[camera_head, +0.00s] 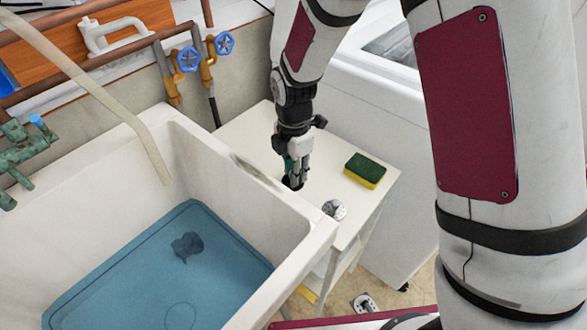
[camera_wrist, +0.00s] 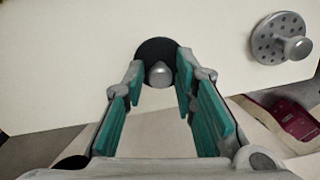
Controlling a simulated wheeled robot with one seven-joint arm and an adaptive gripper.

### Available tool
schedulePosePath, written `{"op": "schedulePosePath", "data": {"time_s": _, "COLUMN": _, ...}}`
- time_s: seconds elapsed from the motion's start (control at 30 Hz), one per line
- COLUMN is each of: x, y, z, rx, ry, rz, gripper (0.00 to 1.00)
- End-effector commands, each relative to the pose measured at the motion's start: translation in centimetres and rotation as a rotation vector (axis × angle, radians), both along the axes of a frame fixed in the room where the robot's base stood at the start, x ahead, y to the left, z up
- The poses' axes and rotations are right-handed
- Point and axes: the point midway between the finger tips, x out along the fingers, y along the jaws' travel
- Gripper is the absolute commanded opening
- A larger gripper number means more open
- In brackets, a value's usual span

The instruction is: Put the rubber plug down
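The rubber plug is a black disc (camera_wrist: 156,46) with a grey knob. It appears to lie on the white stand (camera_head: 245,128), near the edge beside the sink. My gripper (camera_wrist: 160,68) points down over it. Its teal-padded fingers are apart, one on each side of the knob, with a visible gap around the knob. In the head view my gripper (camera_head: 294,178) is low over the stand, and the dark plug under its tips is mostly hidden by the fingers.
A metal strainer (camera_head: 334,209) sits close by on the stand and also shows in the wrist view (camera_wrist: 283,38). A green and yellow sponge (camera_head: 365,170) lies behind it. The sink (camera_head: 315,243) on the left holds blue water. A white appliance (camera_head: 375,110) stands at right.

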Motion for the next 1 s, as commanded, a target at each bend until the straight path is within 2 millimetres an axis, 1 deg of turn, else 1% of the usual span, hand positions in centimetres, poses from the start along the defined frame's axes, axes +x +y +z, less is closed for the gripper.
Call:
{"op": "schedulePosePath", "data": {"time_s": 0.3, "x": 0.0, "y": 0.0, "z": 0.1, "rx": 0.000, "ry": 0.000, "rz": 0.001, "gripper": 0.37}}
{"op": "schedulePosePath", "data": {"time_s": 0.43, "x": 0.0, "y": 0.0, "z": 0.8, "rx": 0.001, "ry": -0.001, "rz": 0.001, "gripper": 0.37}}
{"op": "schedulePosePath", "data": {"time_s": 0.57, "x": 0.0, "y": 0.1, "z": 2.9, "rx": 0.002, "ry": -0.003, "rz": 0.000, "gripper": 0.37}}
{"op": "schedulePosePath", "data": {"time_s": 0.8, "x": 0.0, "y": 0.0, "z": 7.9, "rx": 0.002, "ry": -0.005, "rz": 0.002, "gripper": 0.37}}
{"op": "schedulePosePath", "data": {"time_s": 0.9, "x": 0.0, "y": 0.0, "z": 9.7, "rx": 0.001, "ry": -0.004, "rz": 0.000, "gripper": 0.37}}
{"op": "schedulePosePath", "data": {"time_s": 1.0, "x": 0.0, "y": 0.0, "z": 11.0, "rx": 0.001, "ry": -0.002, "rz": 0.001, "gripper": 0.37}}
